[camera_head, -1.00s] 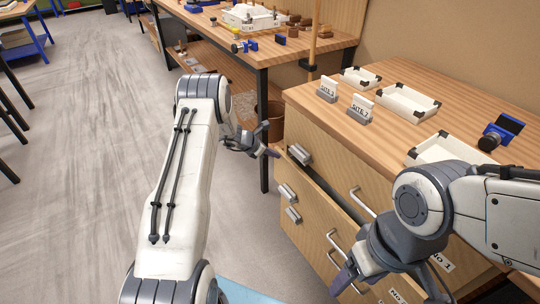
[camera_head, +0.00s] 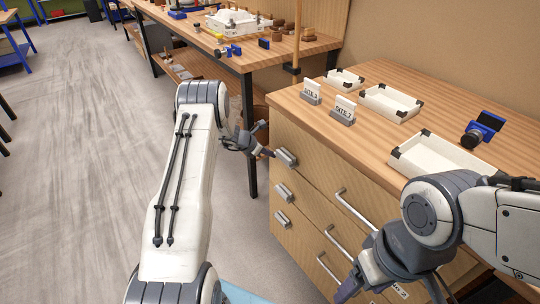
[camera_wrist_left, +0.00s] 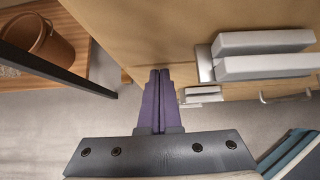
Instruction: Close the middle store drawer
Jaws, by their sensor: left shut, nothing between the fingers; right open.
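The wooden store cabinet (camera_head: 300,150) stands at the right with its drawers stacked. The middle drawer (camera_head: 308,212), with a silver bar handle (camera_head: 336,240) and a silver block (camera_head: 283,191) at its left, looks flush with the drawers above and below. My left gripper (camera_head: 270,153) is shut and empty by the cabinet's front left edge, near the top silver block (camera_head: 287,157). In the left wrist view its fingers (camera_wrist_left: 158,75) are together near the wooden front; contact is unclear. My right gripper (camera_head: 392,290) is open before the lower drawers, its arm hiding their right side.
White trays (camera_head: 390,103), two site signs (camera_head: 343,110) and a blue device (camera_head: 482,130) stand on the cabinet top. A workbench (camera_head: 255,55) stands behind, with a brown bucket (camera_wrist_left: 42,40) beneath it. The floor at left is clear.

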